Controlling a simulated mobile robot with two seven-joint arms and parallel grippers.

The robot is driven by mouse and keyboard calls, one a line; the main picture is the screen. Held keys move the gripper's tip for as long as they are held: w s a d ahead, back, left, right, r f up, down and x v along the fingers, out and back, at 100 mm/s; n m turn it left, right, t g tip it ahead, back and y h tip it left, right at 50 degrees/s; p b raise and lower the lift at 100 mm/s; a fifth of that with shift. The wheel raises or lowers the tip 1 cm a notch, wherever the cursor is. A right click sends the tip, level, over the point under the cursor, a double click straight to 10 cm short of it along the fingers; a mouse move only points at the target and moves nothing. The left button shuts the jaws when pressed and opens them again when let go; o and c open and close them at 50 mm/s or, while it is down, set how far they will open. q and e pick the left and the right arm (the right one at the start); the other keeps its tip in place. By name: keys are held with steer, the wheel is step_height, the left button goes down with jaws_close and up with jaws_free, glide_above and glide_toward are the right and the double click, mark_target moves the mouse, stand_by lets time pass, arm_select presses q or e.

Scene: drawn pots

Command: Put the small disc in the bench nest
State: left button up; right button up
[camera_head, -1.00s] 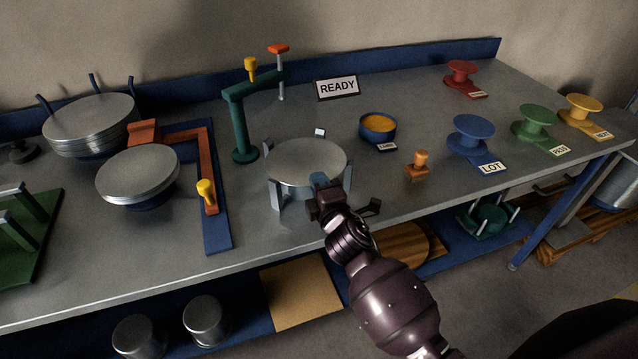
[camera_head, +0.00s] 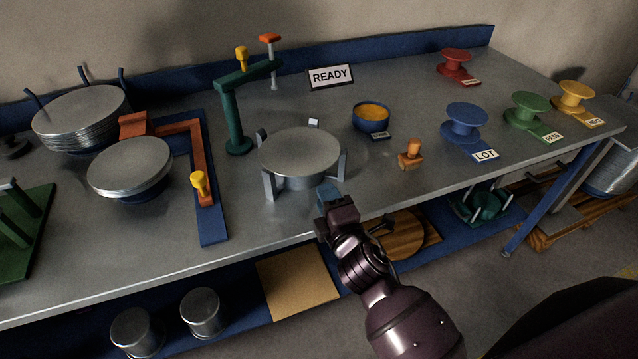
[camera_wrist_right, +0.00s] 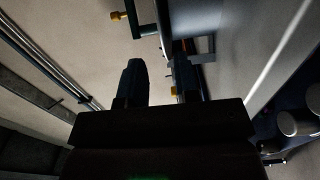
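A round silver disc (camera_head: 300,150) lies about level among the grey upright posts of the bench nest (camera_head: 270,187) in the middle of the bench. The head view does not show what is under the disc. My right gripper (camera_head: 328,194) is just in front of the nest, near the bench's front edge, and apart from the disc. In the right wrist view its two fingers (camera_wrist_right: 160,82) stand apart with nothing between them. My left gripper is in neither view.
A green post with an arm (camera_head: 235,115) stands behind the nest. Other silver discs lie in a back stack (camera_head: 80,108) and a nearer pile (camera_head: 130,165) at left. An orange-and-blue fixture (camera_head: 213,230), a bowl (camera_head: 371,118) and an orange stamp (camera_head: 411,153) flank the nest.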

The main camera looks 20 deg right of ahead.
steer(key=shift+s, duration=1.9)
